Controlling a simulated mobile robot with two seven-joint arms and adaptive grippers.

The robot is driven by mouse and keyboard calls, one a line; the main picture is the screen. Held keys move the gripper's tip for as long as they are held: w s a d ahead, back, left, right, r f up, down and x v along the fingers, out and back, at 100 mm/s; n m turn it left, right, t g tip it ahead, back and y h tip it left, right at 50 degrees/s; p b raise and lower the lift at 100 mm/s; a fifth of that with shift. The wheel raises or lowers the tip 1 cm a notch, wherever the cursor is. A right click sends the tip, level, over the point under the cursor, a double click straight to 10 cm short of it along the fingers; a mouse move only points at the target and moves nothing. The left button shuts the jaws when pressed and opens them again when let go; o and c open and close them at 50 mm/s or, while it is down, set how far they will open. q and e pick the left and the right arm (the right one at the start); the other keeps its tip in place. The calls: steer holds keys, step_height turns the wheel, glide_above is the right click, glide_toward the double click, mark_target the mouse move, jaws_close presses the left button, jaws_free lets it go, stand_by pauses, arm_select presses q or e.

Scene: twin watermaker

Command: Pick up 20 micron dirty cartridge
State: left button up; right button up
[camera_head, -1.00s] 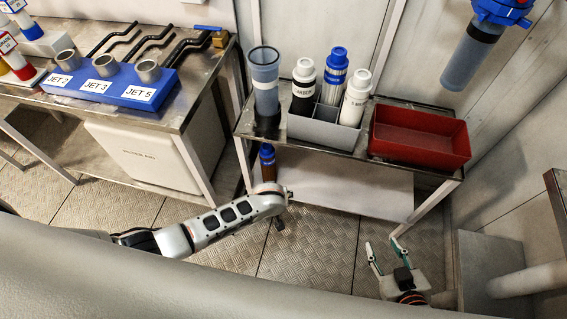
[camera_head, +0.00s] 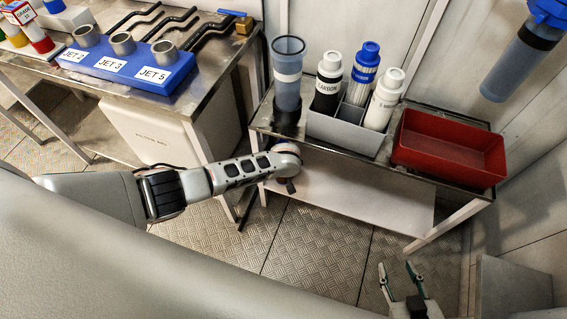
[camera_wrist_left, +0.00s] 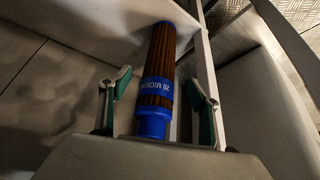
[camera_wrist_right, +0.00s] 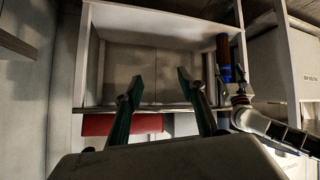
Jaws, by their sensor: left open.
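The dirty 20 micron cartridge (camera_wrist_left: 157,92), brown and pleated with blue ends and a blue label band, shows in the left wrist view. It also shows in the right wrist view (camera_wrist_right: 223,52), by the shelf's side post. My left gripper (camera_wrist_left: 158,77) is open, with one finger on each side of the cartridge and gaps visible on both sides. In the head view the cartridge is hidden, and my left arm ends at the table's front left. My right gripper (camera_head: 395,265) is open and empty, low at the front right.
The metal table (camera_head: 395,165) carries a clear blue housing (camera_head: 288,90), a grey holder (camera_head: 345,133) with white-capped and blue-capped cartridges, and a red tray (camera_head: 450,168). A blue jet block (camera_head: 130,80) stands on the left bench. Floor in front is clear.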

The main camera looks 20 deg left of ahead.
arm_select(q)
steer(key=w+f+b, duration=0.1)
steer(key=w+a+f+b, duration=0.1)
steer(key=w, duration=0.1)
steer(key=shift+w+a+f+b, duration=0.2)
steer(key=shift+w+f+b, duration=0.1)
steer(key=shift+b, duration=0.05)
steer(key=c, duration=1.4)
arm_select(e)
steer(key=shift+w+a+f, duration=0.1)
steer(key=shift+w+a, duration=0.2)
steer(key=shift+a, duration=0.2)
